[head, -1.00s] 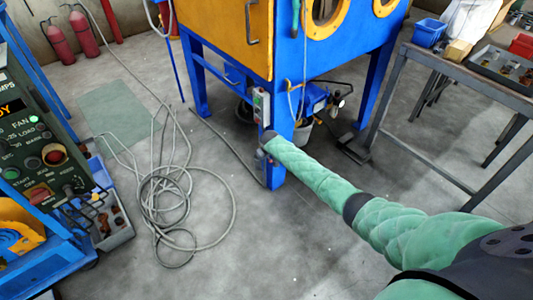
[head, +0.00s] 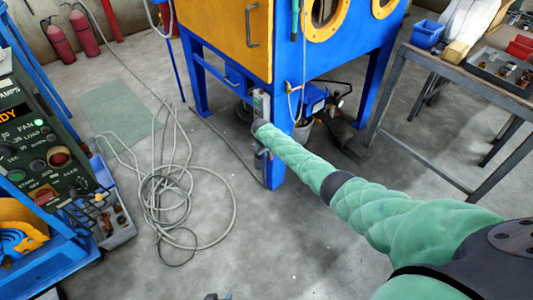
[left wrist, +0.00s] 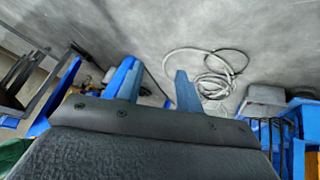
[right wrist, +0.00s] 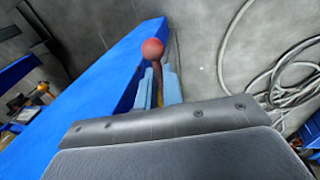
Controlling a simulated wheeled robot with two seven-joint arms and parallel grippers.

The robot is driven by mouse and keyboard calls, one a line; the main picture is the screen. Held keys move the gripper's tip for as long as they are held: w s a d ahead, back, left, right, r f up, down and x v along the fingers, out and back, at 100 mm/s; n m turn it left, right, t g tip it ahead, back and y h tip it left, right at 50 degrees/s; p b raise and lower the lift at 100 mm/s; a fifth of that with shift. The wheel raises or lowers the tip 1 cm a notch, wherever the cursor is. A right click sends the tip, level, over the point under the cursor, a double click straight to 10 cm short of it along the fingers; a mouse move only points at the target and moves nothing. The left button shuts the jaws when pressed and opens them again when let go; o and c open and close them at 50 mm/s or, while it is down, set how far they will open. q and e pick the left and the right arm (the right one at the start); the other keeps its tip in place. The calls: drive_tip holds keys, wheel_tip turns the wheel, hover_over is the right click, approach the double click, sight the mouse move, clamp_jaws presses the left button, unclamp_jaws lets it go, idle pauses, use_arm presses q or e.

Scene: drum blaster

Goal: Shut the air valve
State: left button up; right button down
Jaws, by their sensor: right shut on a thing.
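The air valve's lever shows in the right wrist view as a brownish handle with a red ball knob (right wrist: 152,49), beside a blue cabinet leg (right wrist: 100,95). My right gripper (right wrist: 158,86) is shut on the lever below the knob. In the head view, my green-sleeved right arm reaches the front blue leg (head: 279,172) of the cabinet, and the gripper and valve body are mostly hidden or too small to make out. My left gripper (left wrist: 155,88) is open and empty in the left wrist view, its two blue fingers apart. Only its tip shows at the head view's bottom edge (head: 217,296).
A grey hose (head: 170,195) lies coiled on the floor left of the leg. A control panel (head: 38,150) stands at the left, with a grey tray (head: 118,230) beside it. A metal workbench (head: 450,80) stands at the right.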

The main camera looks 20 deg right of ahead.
drive_tip(key=shift+r, duration=0.1)
drive_tip(key=c, duration=1.5)
unclamp_jaws()
drive_tip(key=shift+c, duration=0.2)
use_arm(q)
drive_tip(key=shift+s+f, duration=0.1)
